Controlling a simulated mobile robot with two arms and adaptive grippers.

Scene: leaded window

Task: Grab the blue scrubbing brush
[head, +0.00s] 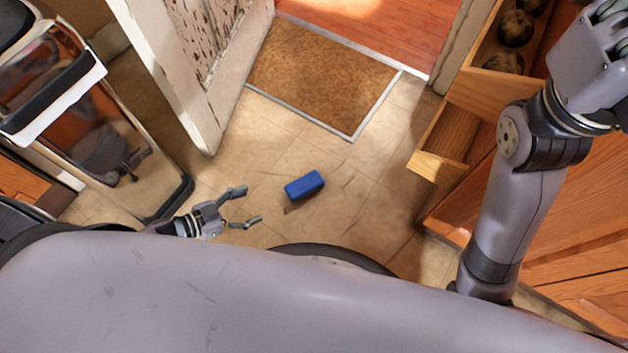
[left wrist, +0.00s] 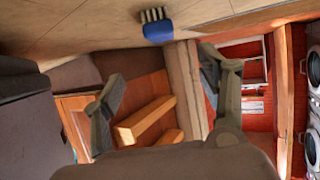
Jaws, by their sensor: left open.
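The blue scrubbing brush (head: 304,185) lies on the tiled floor near the middle of the head view. Its bristles are not clear there. In the left wrist view the brush (left wrist: 158,31) shows at the top centre, with dark and pale bristles on one side. My left gripper (head: 254,205) is open and empty, low over the floor to the left of the brush and apart from it. In the left wrist view its two fingers (left wrist: 163,68) are spread wide, with the brush beyond them. My right gripper (head: 606,22) is at the top right corner, its fingertips cut off.
A brown doormat (head: 320,75) with a metal edge lies beyond the brush at the doorway. A worn white door (head: 190,80) stands open at the left. Wooden drawers (head: 445,140) stick out at the right. A shiny appliance (head: 110,140) stands at the left. Floor around the brush is clear.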

